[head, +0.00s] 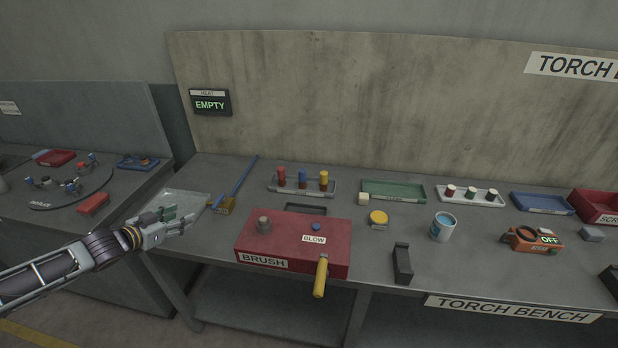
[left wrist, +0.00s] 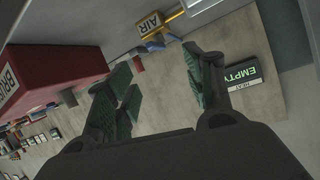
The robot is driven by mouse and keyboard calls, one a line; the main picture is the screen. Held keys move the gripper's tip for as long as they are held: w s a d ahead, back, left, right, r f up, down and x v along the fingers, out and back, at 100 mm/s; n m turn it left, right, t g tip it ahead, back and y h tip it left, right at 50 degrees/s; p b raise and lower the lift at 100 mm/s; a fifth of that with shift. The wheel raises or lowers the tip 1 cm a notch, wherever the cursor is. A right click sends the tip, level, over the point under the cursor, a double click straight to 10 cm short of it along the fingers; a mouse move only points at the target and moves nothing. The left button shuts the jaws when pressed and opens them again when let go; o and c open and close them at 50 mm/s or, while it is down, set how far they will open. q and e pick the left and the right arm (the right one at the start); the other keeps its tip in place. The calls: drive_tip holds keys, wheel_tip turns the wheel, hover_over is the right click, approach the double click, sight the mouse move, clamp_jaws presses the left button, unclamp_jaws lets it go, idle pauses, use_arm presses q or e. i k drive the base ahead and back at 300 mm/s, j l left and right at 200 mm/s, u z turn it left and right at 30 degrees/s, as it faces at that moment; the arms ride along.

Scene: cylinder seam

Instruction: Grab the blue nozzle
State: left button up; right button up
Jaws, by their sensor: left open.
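The blue nozzle (head: 302,179) stands upright in the middle of a grey rack (head: 273,188) near the back of the bench, between a red nozzle (head: 282,175) and a yellow nozzle (head: 324,180). My left gripper (head: 182,219) is open and empty over the bench's left front part, well to the left of the rack and nearer the front. Its green-padded fingers stand apart in the left wrist view (left wrist: 158,68). I cannot pick out the blue nozzle for certain in that view. My right gripper does not show.
A red box (head: 255,247) marked BRUSH and BLOW, with a yellow handle, stands right of my left gripper. A blue rod with a yellow block (head: 226,205) lies between gripper and rack. A clear tray (head: 185,199) lies behind the gripper. A blue-and-white can (head: 443,229) stands farther right.

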sight(303, 173)
drive_tip(key=i+l, duration=0.2)
drive_tip(key=l, duration=0.15)
drive_tip(key=i+l, duration=0.15)
drive_tip(key=l, duration=0.2)
drive_tip(key=i+l, duration=0.2)
drive_tip(key=l, duration=0.2)
drive_tip(key=i+l, duration=0.15)
drive_tip(key=l, duration=0.2)
